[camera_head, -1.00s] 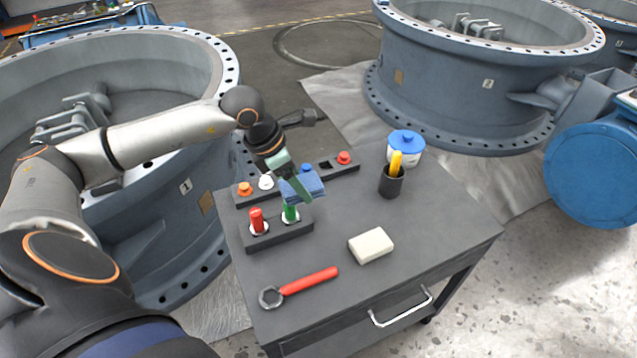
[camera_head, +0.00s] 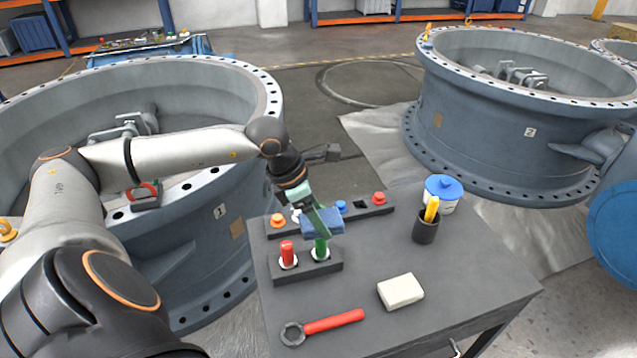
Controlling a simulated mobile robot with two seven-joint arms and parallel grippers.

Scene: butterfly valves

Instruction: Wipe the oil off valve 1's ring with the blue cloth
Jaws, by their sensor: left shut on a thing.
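Valve 1 (camera_head: 175,262) stands at the left, a large grey-blue cylinder with a "1" plate and a flat bolted ring (camera_head: 262,97) on top. My arm crosses in front of part of it. My left gripper (camera_head: 318,212) is shut on the folded blue cloth (camera_head: 323,221) and holds it over the cart, above the red and green markers' holder. I cannot make out oil on the visible ring. My right gripper is not in view.
The dark cart top (camera_head: 440,290) carries a red-handled wrench (camera_head: 325,325), a white block (camera_head: 400,291), a black cup (camera_head: 426,230), a blue-lidded tub (camera_head: 442,193) and a rack of coloured knobs (camera_head: 375,208). A red-handled item (camera_head: 147,193) sits on valve 1's ring. Valve 2 (camera_head: 500,140) stands at the right.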

